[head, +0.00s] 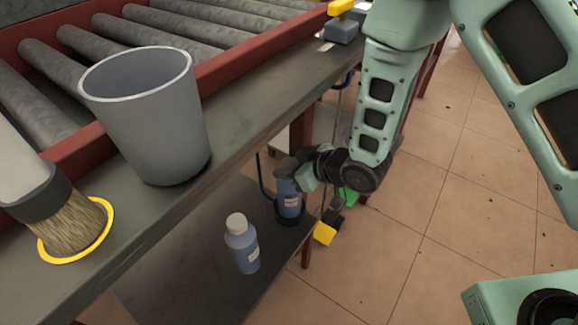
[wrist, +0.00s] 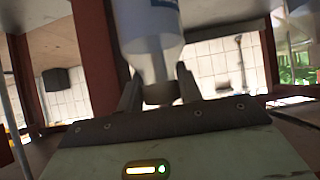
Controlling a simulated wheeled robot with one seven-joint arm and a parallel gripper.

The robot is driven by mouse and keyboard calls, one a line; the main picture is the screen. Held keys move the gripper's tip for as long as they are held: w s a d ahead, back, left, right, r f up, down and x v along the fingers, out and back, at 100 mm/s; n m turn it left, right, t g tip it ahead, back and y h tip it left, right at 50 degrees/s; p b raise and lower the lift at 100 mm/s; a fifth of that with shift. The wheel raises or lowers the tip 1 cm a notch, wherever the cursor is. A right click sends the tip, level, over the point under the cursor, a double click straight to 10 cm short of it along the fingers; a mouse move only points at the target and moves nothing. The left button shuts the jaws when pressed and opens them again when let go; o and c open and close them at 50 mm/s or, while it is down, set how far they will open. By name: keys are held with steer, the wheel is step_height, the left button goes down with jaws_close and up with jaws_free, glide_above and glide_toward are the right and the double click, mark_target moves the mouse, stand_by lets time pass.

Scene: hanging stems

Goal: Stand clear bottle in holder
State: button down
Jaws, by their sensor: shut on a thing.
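The clear bottle (head: 289,198), bluish with a pale label, is upright under my gripper (head: 301,172) at the right end of the lower shelf. Its lower end meets a black ring-shaped holder (head: 291,219); I cannot tell whether it rests fully down in it. In the wrist view the see-through bottle (wrist: 148,35) runs up from between the two fingers of my gripper (wrist: 158,90), which is shut on its neck and cap end. The holder cannot be made out in the wrist view.
A second bluish bottle with a white cap (head: 242,244) stands on the lower shelf (head: 190,275), left of the holder. Above, the bench ledge (head: 235,150) carries a grey cup (head: 148,125) and a brush (head: 70,225) by a yellow ring. A yellow-and-black object (head: 327,229) is beside the shelf.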

steer(key=c, duration=0.9)
jaws_free()
steer(key=shift+o, duration=0.2)
steer(key=shift+w, duration=0.1)
steer(key=shift+d+f, duration=0.15)
steer(key=p+v, duration=1.4)
steer(key=v, duration=0.3)
steer(key=shift+s, duration=0.35)
